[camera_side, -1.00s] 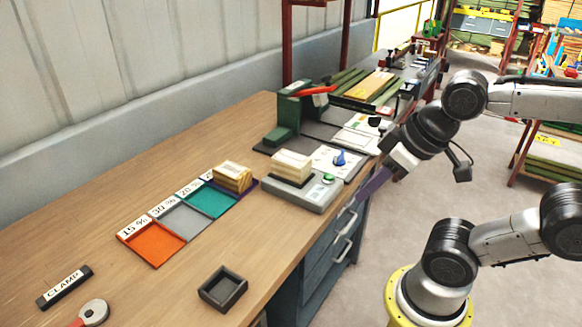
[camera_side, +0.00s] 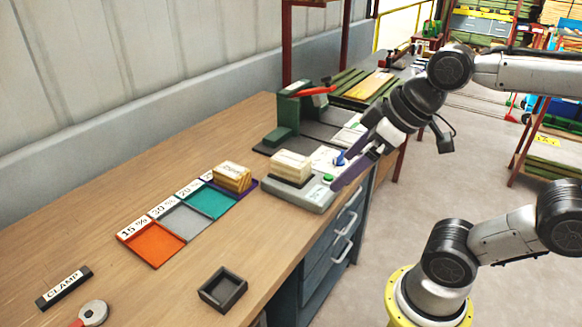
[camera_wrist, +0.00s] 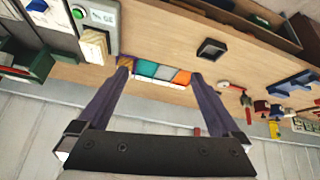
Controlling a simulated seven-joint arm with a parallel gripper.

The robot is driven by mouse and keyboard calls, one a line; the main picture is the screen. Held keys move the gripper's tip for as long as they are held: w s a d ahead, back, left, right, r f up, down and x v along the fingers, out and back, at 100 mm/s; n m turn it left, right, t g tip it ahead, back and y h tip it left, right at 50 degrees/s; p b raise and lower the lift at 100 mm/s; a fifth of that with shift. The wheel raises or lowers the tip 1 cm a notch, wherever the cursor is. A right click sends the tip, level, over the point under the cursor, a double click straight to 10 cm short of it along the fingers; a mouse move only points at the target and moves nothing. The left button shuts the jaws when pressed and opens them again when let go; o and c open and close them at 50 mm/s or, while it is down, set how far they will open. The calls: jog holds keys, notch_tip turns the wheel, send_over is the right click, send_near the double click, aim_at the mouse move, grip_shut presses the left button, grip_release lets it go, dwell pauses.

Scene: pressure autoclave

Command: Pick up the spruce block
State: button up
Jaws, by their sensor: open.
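A pale wooden block (camera_side: 291,166) sits on a grey device (camera_side: 312,194) with a green button, and it also shows in the wrist view (camera_wrist: 96,42). A yellower block (camera_side: 232,177) lies on the purple tray (camera_side: 253,184) at the end of the tray row. The writing on the blocks is too small to read, so I cannot tell which is spruce. My gripper (camera_side: 345,182) is open and empty, just right of the grey device. In the wrist view its two purple fingers (camera_wrist: 160,72) are spread wide, with nothing between their tips.
Teal (camera_side: 209,202), grey (camera_side: 182,222) and orange (camera_side: 152,244) trays line the bench. A dark square tray (camera_side: 223,289) stands near the front edge, and a clamp label (camera_side: 64,287) lies at left. A green press with red handle (camera_side: 290,110) stands behind the device.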

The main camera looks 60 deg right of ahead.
jog(key=w+d+r, duration=0.2)
jog(key=w, duration=0.6)
jog(key=m+g, duration=0.2)
send_over(292, 159)
jog(key=s, duration=0.2)
jog(key=f, duration=1.4)
jog(key=shift+s+a+f, duration=0.1)
jog(key=shift+s+f, duration=0.1)
jog(key=shift+f, duration=0.05)
jog(key=shift+w+x, duration=0.2)
jog(key=shift+x, duration=3)
jog(key=shift+d+r, duration=0.1)
jog(key=shift+d, duration=0.15)
jog(key=shift+f, duration=0.25)
